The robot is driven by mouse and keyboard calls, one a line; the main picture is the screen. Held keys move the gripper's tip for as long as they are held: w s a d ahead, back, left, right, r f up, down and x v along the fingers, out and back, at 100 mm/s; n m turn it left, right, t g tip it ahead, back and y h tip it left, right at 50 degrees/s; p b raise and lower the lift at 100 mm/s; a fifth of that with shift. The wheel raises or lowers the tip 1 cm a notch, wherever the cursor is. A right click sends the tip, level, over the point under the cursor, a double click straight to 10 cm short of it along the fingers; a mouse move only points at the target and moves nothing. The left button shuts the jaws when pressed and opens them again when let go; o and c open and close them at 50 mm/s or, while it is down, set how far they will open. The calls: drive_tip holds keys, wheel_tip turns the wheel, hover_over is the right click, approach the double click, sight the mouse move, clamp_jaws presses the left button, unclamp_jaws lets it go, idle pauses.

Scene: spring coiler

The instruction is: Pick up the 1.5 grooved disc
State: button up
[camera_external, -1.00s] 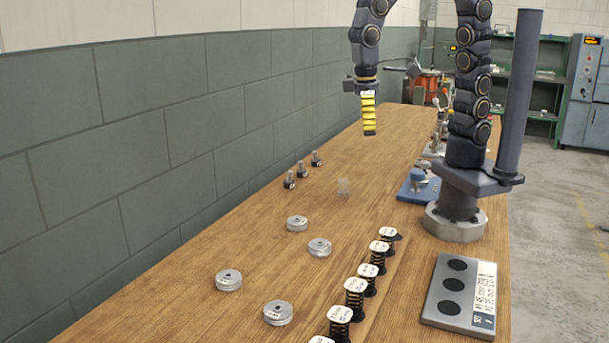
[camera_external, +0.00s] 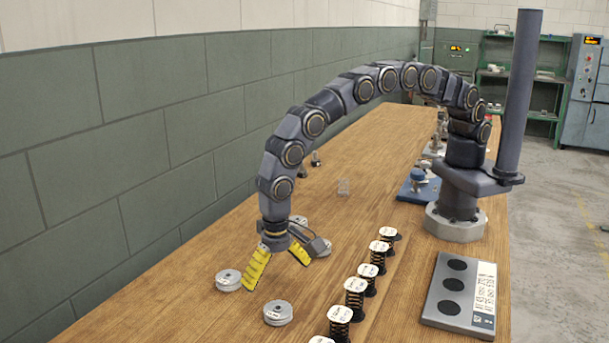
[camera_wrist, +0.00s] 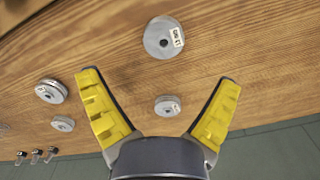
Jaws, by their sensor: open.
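Several grey grooved discs lie flat on the wooden table. In the external view one disc (camera_external: 228,280) is just left of my gripper (camera_external: 277,274), and another disc (camera_external: 278,313) is in front of it. Two more sit behind it, partly hidden by the arm. My gripper has yellow fingers, spread wide, empty and pointing down above the table. In the wrist view a large labelled disc (camera_wrist: 164,38) is beyond the fingertips of my gripper (camera_wrist: 160,88). A smaller disc (camera_wrist: 167,106) lies between the fingers, and two discs (camera_wrist: 51,91) are at the left. The labels are too small to read surely.
Labelled springs (camera_external: 355,298) stand in a row to the right. A grey plate with dark round spots (camera_external: 460,295) lies near the right edge. The green wall (camera_external: 130,140) borders the left.

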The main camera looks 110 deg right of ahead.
sight(277, 307)
wheel_tip(277, 307, down, 8)
drive_tip(key=shift+w+a+r, duration=0.15)
drive_tip(key=shift+r, duration=0.05)
drive_tip(key=c, duration=1.2)
